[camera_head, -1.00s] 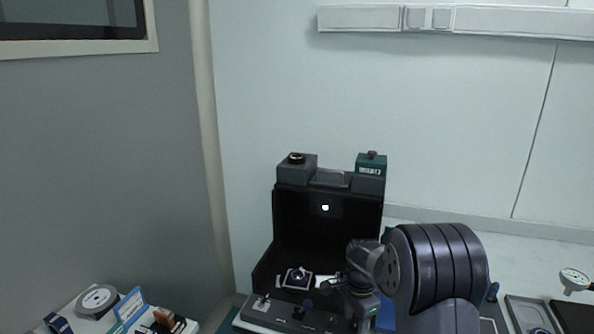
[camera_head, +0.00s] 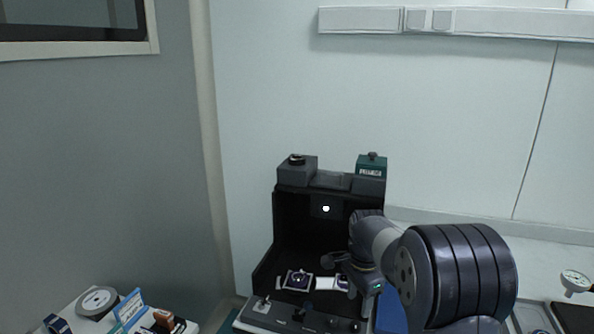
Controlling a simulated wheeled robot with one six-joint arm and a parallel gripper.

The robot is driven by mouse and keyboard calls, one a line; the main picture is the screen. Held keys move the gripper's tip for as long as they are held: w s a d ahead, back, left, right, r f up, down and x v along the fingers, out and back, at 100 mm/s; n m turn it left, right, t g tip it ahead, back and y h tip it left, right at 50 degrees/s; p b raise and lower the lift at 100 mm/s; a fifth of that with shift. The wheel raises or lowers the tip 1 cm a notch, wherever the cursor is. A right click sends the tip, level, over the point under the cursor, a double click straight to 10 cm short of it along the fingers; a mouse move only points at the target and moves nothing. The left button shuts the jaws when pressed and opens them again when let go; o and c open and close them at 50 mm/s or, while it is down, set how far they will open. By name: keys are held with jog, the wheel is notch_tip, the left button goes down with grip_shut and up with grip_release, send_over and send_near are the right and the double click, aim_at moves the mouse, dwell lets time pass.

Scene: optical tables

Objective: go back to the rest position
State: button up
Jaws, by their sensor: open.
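My arm shows at the lower right, in front of a black open-fronted box (camera_head: 262,272) on the table. My gripper (camera_head: 328,261) is at the arm's end, before the box's opening and above its right half. It is small and dark in this view; its jaws look apart and nothing shows between them. Below and left of it, a small square mount with a round part (camera_head: 298,280) lies on the box floor.
A control strip (camera_head: 290,318) with knobs runs along the box's front. A grey block (camera_head: 297,170) and a green box (camera_head: 371,165) stand on top. A side table at lower left holds a reel (camera_head: 97,301) and small items. A dial gauge (camera_head: 575,282) stands at right.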

aim_at(357, 325)
notch_tip(357, 325, down, 8)
jog(key=shift+r, duration=0.25)
jog(key=shift+f+n, duration=0.15)
jog(key=shift+n, duration=0.15)
jog(key=n, duration=1.1)
jog(key=shift+n, duration=0.4)
jog(key=n, duration=0.6)
jog(key=shift+p, duration=0.35)
jog(key=n, duration=0.5)
jog(key=shift+n, duration=0.4)
jog(key=shift+s+d, duration=0.1)
jog(key=shift+d, duration=0.1)
